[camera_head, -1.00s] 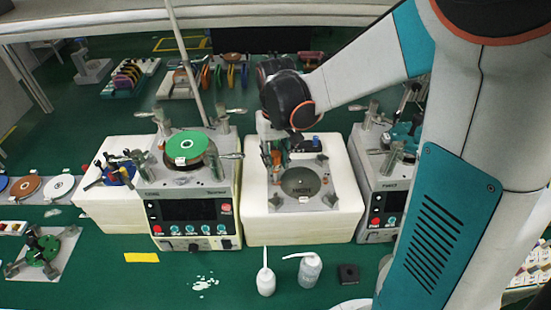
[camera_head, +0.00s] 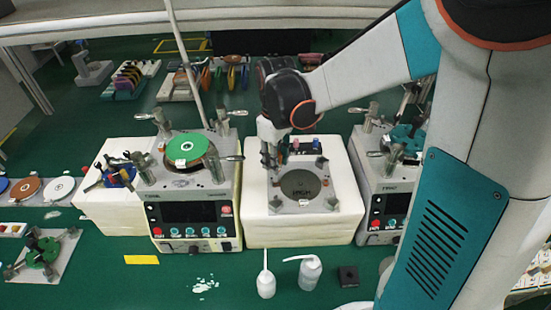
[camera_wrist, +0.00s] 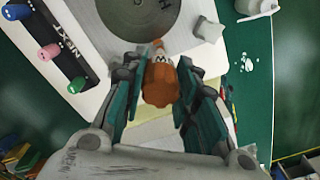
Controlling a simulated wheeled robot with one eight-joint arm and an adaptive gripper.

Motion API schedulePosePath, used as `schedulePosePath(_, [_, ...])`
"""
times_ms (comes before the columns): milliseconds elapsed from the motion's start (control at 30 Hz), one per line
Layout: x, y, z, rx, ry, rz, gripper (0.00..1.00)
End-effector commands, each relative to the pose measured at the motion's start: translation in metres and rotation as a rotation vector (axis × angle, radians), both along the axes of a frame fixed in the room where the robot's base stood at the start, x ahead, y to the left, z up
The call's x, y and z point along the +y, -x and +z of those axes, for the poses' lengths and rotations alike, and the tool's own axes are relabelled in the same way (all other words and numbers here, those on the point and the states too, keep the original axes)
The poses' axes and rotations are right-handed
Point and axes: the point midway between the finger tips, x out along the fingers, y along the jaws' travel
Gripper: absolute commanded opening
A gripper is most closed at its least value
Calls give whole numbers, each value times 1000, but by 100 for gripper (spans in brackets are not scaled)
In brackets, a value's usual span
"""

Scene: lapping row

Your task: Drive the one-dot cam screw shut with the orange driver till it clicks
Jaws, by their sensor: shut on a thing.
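My gripper (camera_wrist: 161,68) is shut on the orange driver (camera_wrist: 160,88), whose handle sits between the two fingers in the wrist view. In the head view my gripper (camera_head: 268,157) is above the left edge of the grey plate (camera_head: 334,203) on the middle white block. The driver's far end reaches toward the plate beside a round grey disc (camera_wrist: 135,15). The driver tip and any screw under it are hidden, so I cannot tell whether they touch. I cannot make out the one-dot mark.
A black rack (camera_wrist: 60,45) with blue, pink and green pegs stands beside the plate. Left is a machine (camera_head: 190,212) with a green disc; another stands right. Two white bottles (camera_head: 266,284) (camera_head: 310,272) and a black block (camera_head: 347,276) are in front. Green bench is bare between them.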

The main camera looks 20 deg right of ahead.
Motion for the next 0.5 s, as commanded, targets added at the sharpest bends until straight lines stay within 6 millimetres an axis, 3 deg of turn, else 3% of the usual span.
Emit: schedulePosePath(500, [0, 0, 31, 0, 0, -1, 2])
